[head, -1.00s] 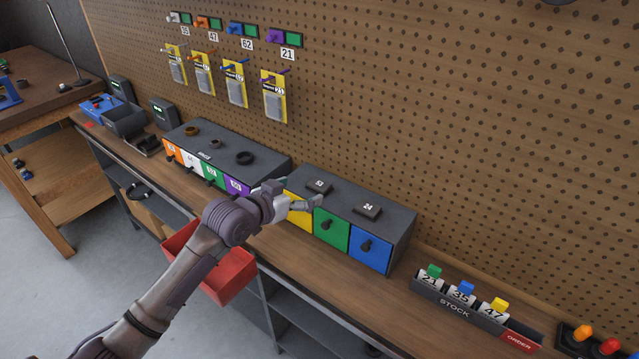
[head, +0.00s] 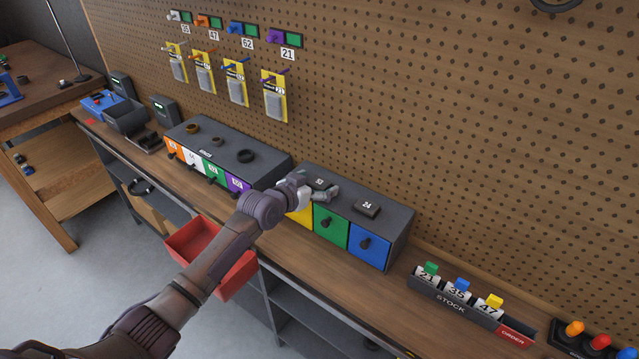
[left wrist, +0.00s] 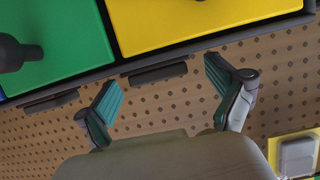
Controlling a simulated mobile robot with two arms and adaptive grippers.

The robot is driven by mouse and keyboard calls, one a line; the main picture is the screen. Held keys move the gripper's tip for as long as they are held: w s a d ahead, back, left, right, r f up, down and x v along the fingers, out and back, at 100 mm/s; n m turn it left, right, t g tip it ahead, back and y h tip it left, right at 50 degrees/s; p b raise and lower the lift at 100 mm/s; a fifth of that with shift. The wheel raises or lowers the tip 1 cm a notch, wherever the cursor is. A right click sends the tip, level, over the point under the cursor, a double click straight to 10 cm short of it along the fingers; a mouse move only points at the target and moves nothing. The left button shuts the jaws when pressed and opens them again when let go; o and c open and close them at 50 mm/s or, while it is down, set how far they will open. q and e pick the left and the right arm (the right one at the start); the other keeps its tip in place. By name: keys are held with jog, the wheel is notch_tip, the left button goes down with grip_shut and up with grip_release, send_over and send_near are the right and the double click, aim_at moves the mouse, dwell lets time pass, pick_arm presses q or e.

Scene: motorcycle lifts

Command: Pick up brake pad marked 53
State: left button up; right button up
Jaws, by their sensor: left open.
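The brake pad marked 53 (head: 320,184) is a small dark block with a white label, lying on top of the dark drawer cabinet (head: 395,215). My left gripper (head: 317,187) is open and empty right at this pad, with its fingers partly covering it in the head view. In the left wrist view the open fingers (left wrist: 163,80) point toward a dark slab (left wrist: 158,73), seen edge-on, which seems to be that pad; its label is hidden there. The gripper does not clasp it. A similar pad marked 24 (head: 367,207) lies to the right. My right gripper is out of view.
A second drawer cabinet with rings on top (head: 217,146) stands to the left. A red bin (head: 212,262) hangs at the bench front. A stock rack (head: 455,298) stands to the right. The pegboard (head: 450,130) rises close behind the cabinets.

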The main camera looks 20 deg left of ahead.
pick_arm(q)
jog(key=c, duration=1.1)
jog(key=shift+c, duration=1.1)
jog(key=shift+r, duration=0.1)
